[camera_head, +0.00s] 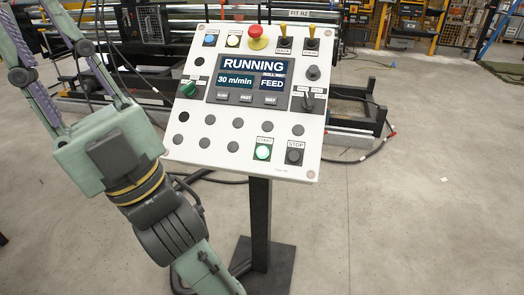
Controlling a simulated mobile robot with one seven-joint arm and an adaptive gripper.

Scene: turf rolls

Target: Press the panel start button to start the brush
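The control panel (222,160) is a white, tilted plate on a dark post. Its screen (250,78) reads "RUNNING", "30 m/min" and "FEED". The start button (263,153), under a START label at the lower right, is lit pale green. The dark stop button (294,156) is just right of it. My gripper (38,32) is at the upper left, left of the panel and apart from the buttons. Its two fingers point up and stand apart with nothing seen between them; their tips are at or past the picture's edge.
A red emergency knob (257,37) stands at the panel's top, with a green selector (188,89) at its left and a black selector (308,102) at its right. Machine frames and rollers stand behind. Cables lie near the post's base plate (257,268). Floor at right is clear.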

